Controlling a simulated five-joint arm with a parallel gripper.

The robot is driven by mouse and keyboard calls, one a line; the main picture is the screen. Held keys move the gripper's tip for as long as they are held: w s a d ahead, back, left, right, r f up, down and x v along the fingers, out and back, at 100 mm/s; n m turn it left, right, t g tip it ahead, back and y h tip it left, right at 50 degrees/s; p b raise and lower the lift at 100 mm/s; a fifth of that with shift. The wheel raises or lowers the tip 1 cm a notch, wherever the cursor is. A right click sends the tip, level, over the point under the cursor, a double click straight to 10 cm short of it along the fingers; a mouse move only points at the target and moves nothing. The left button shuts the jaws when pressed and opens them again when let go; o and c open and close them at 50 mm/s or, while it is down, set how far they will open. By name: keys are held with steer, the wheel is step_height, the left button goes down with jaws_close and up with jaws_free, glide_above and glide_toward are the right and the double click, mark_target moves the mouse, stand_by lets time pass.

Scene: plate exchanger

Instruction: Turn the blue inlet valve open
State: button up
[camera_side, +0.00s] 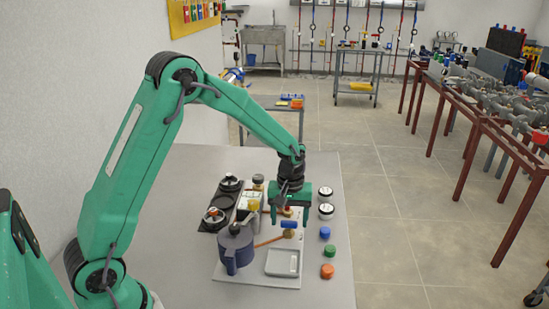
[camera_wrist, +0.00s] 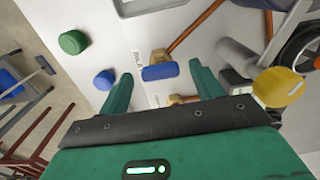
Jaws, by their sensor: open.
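The blue inlet valve has a short blue bar handle (camera_wrist: 160,72) on a brass body, with a copper pipe (camera_wrist: 195,27) running up and right from it in the wrist view. The handle lies at an angle to the pipe. It also shows in the side view (camera_side: 289,224), on the white board. My gripper (camera_side: 289,214) points down above the valve. In the wrist view its two fingers are apart, and the handle appears in the gap between their tips. I cannot tell if either finger touches it. The gripper holds nothing.
A blue-grey pot (camera_side: 236,250) and a pale tray (camera_side: 283,262) sit near the valve. A blue cap (camera_side: 325,233), a green cap (camera_side: 328,251) and an orange cap (camera_side: 328,271) line the right side. A yellow knob (camera_wrist: 278,88) is right of the gripper. Bare tabletop lies in front.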

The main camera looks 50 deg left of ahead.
mark_target(288, 222)
steer(key=shift+r, duration=3.95)
steer(key=s+d+r+m+t, duration=0.1)
steer(key=s+r+m+t, duration=0.25)
steer(key=s+r, duration=0.75)
steer(key=s+d+r+m+t, duration=0.1)
steer(key=s+m, duration=0.4)
steer(key=s, duration=0.7)
steer(key=shift+s+d+r+m+t, duration=0.15)
steer(key=shift+s+r+m+t, duration=0.15)
steer(key=shift+t, duration=0.25)
